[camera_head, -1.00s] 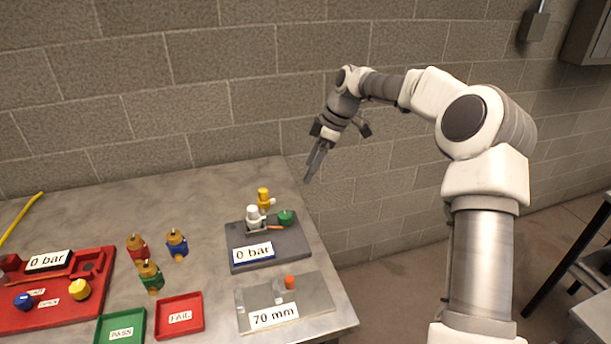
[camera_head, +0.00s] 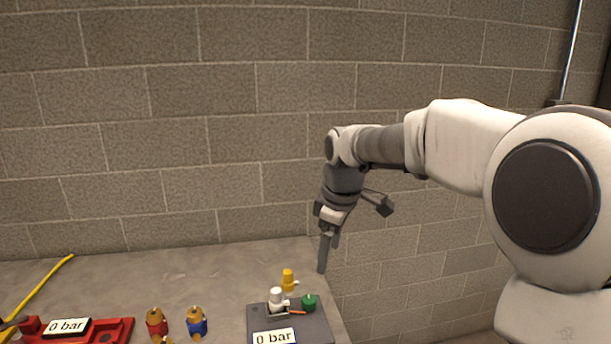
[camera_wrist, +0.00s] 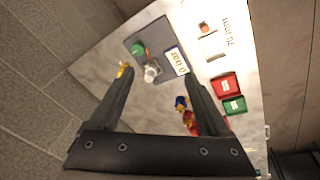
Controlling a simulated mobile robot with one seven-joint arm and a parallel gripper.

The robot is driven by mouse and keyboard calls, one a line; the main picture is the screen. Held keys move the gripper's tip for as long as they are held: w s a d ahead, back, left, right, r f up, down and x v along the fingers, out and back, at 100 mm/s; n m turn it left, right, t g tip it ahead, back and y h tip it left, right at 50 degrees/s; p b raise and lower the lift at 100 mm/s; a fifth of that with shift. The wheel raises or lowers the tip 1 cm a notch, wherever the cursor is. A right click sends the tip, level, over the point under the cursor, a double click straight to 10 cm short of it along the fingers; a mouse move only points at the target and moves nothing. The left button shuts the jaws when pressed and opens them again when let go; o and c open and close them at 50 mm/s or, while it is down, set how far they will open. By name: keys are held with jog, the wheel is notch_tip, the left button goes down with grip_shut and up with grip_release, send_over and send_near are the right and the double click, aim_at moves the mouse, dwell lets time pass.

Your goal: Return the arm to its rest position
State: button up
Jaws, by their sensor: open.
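My gripper (camera_head: 324,254) is in the air by the table's far right corner in the head view, pointing down, with nothing held. In the wrist view its two fingers (camera_wrist: 160,90) stand wide apart. Between and beyond them lies the grey test block (camera_wrist: 157,48), with a white fitting (camera_wrist: 151,73), a green knob (camera_wrist: 138,48) and a "0 bar" label. A yellow fitting (camera_wrist: 123,70) shows close to the left finger in the picture. My arm is bent, running in from the right of the head view.
The grey table (camera_head: 200,272) holds a red panel (camera_head: 105,331), a red valve (camera_head: 156,322), a blue valve (camera_head: 196,322) and a yellow hose (camera_head: 45,285). The wrist view shows a red tray (camera_wrist: 225,87) and a green tray (camera_wrist: 235,106). A block wall (camera_head: 200,130) stands behind.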

jog(key=s+d+r+m+t+h, duration=0.15)
jog(key=s+r+m, duration=0.3)
jog(key=s, duration=0.85)
jog(key=s+d+f+m+t, duration=0.1)
jog(key=s+d+f+m, duration=0.1)
jog(key=s, duration=0.4)
jog(key=s+d+f+m+t, duration=0.1)
jog(key=s+d+f+m, duration=0.1)
jog(key=s+d+m, duration=0.3)
jog(key=shift+s+d+m, duration=0.3)
jog(key=shift+s+m, duration=0.45)
jog(key=shift+s, duration=0.05)
